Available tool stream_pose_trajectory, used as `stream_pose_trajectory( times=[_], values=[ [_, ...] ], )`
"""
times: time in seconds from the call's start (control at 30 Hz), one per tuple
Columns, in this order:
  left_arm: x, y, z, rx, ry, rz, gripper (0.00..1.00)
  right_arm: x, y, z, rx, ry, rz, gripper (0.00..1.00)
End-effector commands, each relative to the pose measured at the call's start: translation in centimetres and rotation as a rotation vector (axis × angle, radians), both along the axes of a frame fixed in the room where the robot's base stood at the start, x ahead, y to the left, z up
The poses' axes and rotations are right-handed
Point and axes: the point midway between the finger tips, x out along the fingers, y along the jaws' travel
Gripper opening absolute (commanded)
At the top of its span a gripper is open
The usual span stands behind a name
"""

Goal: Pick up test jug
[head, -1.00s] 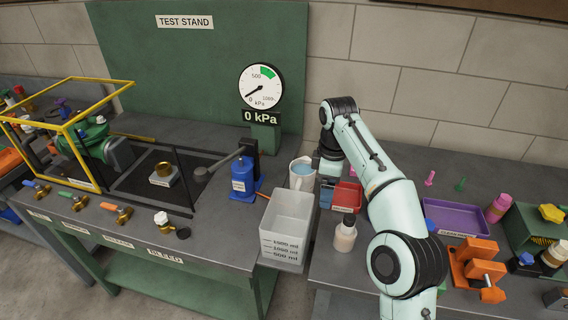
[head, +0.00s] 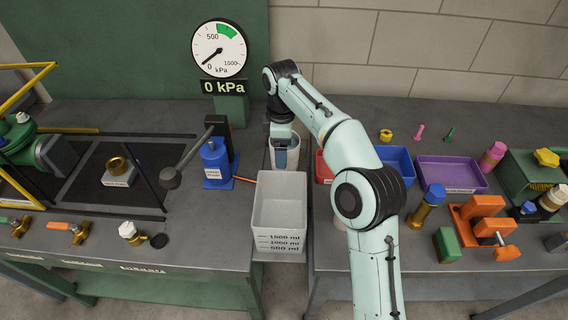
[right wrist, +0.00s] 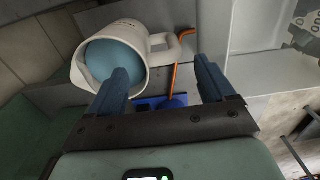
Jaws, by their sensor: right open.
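The test jug is a white jug with blue contents and a side handle. In the right wrist view the jug (right wrist: 112,58) is at upper left, its handle (right wrist: 167,46) pointing right, ahead of the gap between the fingers. My right gripper (right wrist: 166,78) is open, with its two blue-grey fingers apart and nothing between them. In the head view the jug (head: 295,160) stands on the bench behind the clear bin, partly hidden by my right gripper (head: 281,163) above it. I cannot tell whether they touch. My left gripper is not in view.
A graduated clear bin (head: 279,240) is in front of the jug. A blue hand pump (head: 216,165) with a lever stands to its left, with an orange hose beside it. Red and blue (head: 398,165) trays lie to the right, partly behind my arm. A gauge (head: 219,49) stands behind.

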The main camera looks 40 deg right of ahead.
Motion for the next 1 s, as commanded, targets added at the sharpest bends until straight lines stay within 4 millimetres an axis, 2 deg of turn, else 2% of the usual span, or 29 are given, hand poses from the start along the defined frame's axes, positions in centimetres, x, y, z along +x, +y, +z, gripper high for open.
stream_pose_trajectory(
  times=[0.17,0.43,0.57,0.77,0.97,1.0],
  values=[
    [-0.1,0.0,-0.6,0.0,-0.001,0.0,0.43,-0.2,0.0,-1.2,0.0,-0.001,0.0,0.82],
    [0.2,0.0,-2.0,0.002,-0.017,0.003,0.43,-1.0,0.1,-5.1,0.001,0.001,-0.001,0.82],
    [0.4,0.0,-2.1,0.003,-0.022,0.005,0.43,-1.0,0.1,-5.8,0.001,-0.001,-0.001,0.82],
    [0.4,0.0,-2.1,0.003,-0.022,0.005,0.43,-1.0,0.1,-5.7,0.001,-0.002,-0.001,0.82],
    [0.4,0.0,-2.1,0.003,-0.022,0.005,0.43,-1.0,0.1,-5.7,0.0,-0.001,-0.001,0.2],
    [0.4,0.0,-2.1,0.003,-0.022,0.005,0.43,-1.0,0.1,-5.7,0.0,-0.001,-0.001,0.16]
  ],
)
